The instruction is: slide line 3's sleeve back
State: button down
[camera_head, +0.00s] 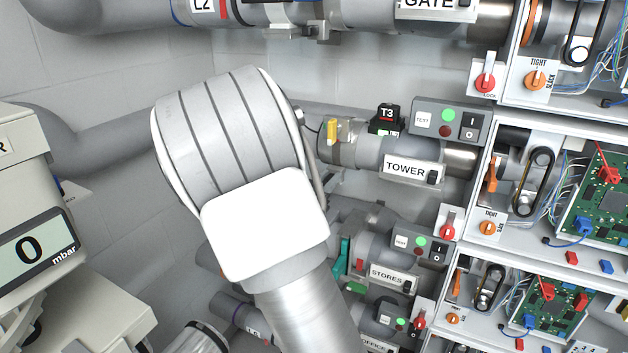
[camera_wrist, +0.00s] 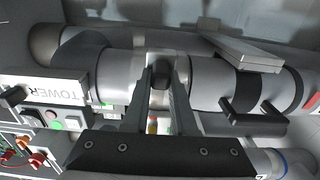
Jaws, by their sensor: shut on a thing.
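Line 3's pipe carries the TOWER plate (camera_head: 412,168) and a black T3 tag (camera_head: 387,118) in the head view. In the wrist view the TOWER plate (camera_wrist: 50,92) is upside down at the left. My gripper (camera_wrist: 161,68) is in the middle of the wrist view, its two fingers closed around a small dark lug on the pipe. A light grey sleeve-like section (camera_wrist: 212,80) lies just right of the fingers, ending at a dark band. I cannot tell exactly where the sleeve's edges are. In the head view my arm hides the gripper and the lug.
A black handle (camera_wrist: 255,112) stands out right of the fingers. The TOWER test box (camera_head: 450,120) sits above the pipe, beside an open cabinet with a belt and circuit board (camera_head: 605,185). The STORES line (camera_head: 385,275) runs below. A gauge (camera_head: 38,248) at the left reads 0 mbar.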

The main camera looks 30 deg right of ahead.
jog(key=shift+s+d, duration=0.25)
jog(key=shift+d, duration=0.05)
jog(key=c, duration=0.7)
grip_release()
jog(key=shift+s, duration=0.15)
jog(key=shift+w+a, duration=0.1)
jog(key=shift+w, duration=0.1)
jog(key=shift+a, duration=0.1)
jog(key=shift+s+a, duration=0.25)
jog(key=b+v, duration=0.1)
jog(key=v, duration=1.5)
jog(key=shift+s+a, duration=0.25)
